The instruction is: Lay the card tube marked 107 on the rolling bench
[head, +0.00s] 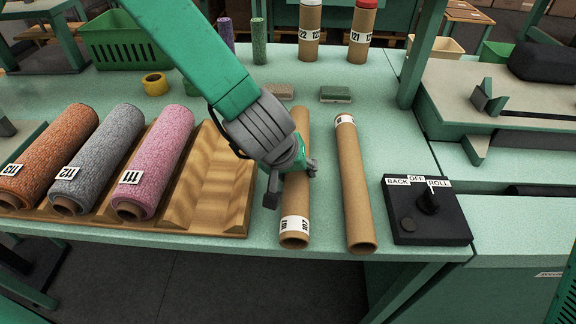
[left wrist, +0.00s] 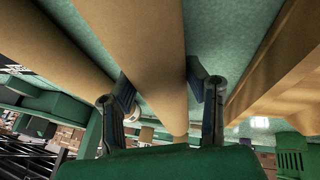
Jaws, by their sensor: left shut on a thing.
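The brown card tube with a label that seems to read 107 (head: 295,222) points lengthwise toward the front edge of the green bench top (head: 385,155). My left gripper (head: 291,180) is shut around the tube near its middle, from above. In the left wrist view the tube (left wrist: 150,60) runs between the two fingers (left wrist: 165,95). I cannot tell whether the tube rests on the bench or is slightly above it. The gripper hides part of the tube. My right gripper is not in view.
A second card tube (head: 355,190) lies close on the right, beside a black switch box (head: 428,225). A wooden rack (head: 230,185) on the left holds rolls marked 113, 112 and 111 (head: 155,160). Small blocks (head: 335,94) and upright tubes (head: 363,30) stand behind.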

